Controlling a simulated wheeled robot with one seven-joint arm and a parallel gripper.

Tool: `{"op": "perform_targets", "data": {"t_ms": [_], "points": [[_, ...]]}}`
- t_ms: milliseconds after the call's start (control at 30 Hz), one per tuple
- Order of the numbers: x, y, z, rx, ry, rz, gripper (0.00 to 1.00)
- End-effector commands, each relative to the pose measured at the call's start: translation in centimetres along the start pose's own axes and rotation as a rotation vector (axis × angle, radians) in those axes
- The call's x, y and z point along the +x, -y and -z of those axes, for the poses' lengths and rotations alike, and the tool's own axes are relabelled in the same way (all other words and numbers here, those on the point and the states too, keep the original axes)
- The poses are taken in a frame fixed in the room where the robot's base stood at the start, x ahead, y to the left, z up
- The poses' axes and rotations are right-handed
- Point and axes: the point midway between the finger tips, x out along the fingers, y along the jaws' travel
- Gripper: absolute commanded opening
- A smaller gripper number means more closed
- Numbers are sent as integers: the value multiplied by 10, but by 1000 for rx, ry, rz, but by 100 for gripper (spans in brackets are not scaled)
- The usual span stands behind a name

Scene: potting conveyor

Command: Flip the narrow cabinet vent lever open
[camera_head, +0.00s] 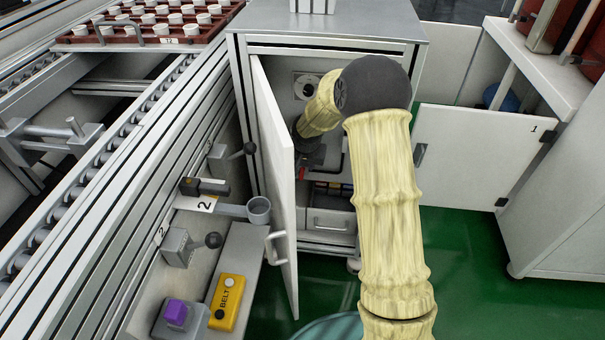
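The narrow cabinet (325,28) stands in the upper middle, and its white door (274,165) is swung open toward the left. My arm reaches into its opening. My gripper (307,162) is a small dark shape inside, partly in shadow and behind the arm; its fingers cannot be made out. A round fitting (306,87) with a dark centre is on the inner back wall, above my gripper and partly hidden by the arm. I cannot tell whether it belongs to the vent lever. No vent lever can be clearly made out; my arm covers much of the interior.
Two ball-knob levers (233,153) (193,244) stick out from the conveyor side at left. A grey cup holder (258,209), a purple button (176,313) and a yellow belt control (228,302) are nearby. A drawer (330,222) sits low in the cabinet. Another white door (475,155) stands open at right.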

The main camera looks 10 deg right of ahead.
Motion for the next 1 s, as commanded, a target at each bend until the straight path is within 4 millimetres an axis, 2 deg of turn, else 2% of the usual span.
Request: {"op": "perform_targets", "data": {"t_ms": [33, 200, 333, 600, 667, 800, 1000], "points": [[14, -1, -2, 1, 2, 0, 35], [37, -1, -1, 0, 1, 0, 35], [44, 0, -1, 0, 0, 0, 35], [44, 0, 0, 0, 0, 0, 35], [44, 0, 0, 0, 0, 0, 26], [43, 0, 0, 0, 0, 0, 0], [44, 1, 0, -3, 1, -5, 0]]}}
